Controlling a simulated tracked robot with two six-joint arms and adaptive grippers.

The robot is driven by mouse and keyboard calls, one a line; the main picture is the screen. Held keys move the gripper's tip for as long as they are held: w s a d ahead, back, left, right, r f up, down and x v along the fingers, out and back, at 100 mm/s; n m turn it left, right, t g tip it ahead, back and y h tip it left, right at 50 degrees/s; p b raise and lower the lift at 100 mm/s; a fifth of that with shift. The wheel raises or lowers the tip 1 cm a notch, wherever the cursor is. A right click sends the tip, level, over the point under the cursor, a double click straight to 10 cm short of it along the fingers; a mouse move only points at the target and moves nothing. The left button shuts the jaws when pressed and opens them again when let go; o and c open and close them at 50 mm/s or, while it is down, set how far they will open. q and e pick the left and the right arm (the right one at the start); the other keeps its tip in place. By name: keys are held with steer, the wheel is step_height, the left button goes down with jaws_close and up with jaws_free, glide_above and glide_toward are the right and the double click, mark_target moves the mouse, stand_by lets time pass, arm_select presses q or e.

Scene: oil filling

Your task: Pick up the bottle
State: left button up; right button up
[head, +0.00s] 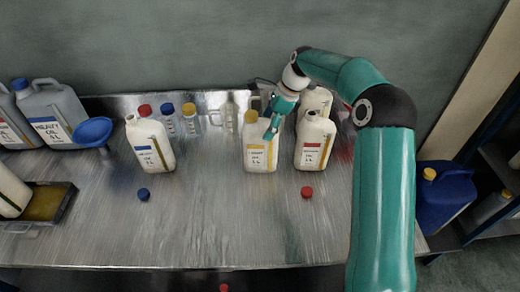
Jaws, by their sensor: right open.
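Several cream oil bottles stand on the metal table. The middle bottle (260,153) has a yellow cap (251,117) and a yellow-marked label. My right gripper (270,132) is open at its upper right side, close to the cap and handle; whether it touches is unclear. An uncapped bottle with a blue-marked label (150,148) stands to the left. An uncapped bottle with a red-marked label (314,145) stands to the right. Another cream bottle (318,100) is behind it, partly hidden by my right arm. My left gripper is not in view.
A blue cap (143,194) and a red cap (307,192) lie on the table (230,225). Small capped bottles (168,121) stand at the back. Grey jugs (52,112), a blue funnel (93,131) and an oily tray (46,203) are at left. The front middle is clear.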

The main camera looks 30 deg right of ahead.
mark_target(260, 138)
steer(key=shift+a+f, duration=0.2)
steer(key=shift+f, duration=0.35)
steer(key=shift+w+d+p+x, duration=0.1)
steer(key=shift+p+x, duration=0.35)
steer(key=shift+x, duration=0.85)
steer(key=shift+w+d+p+x, duration=0.1)
steer(key=shift+p+x, duration=0.3)
steer(key=shift+x, duration=0.95)
steer(key=shift+s, duration=0.1)
steer(key=c, duration=1.7)
steer(key=shift+c, duration=0.4)
steer(key=shift+r, duration=0.15)
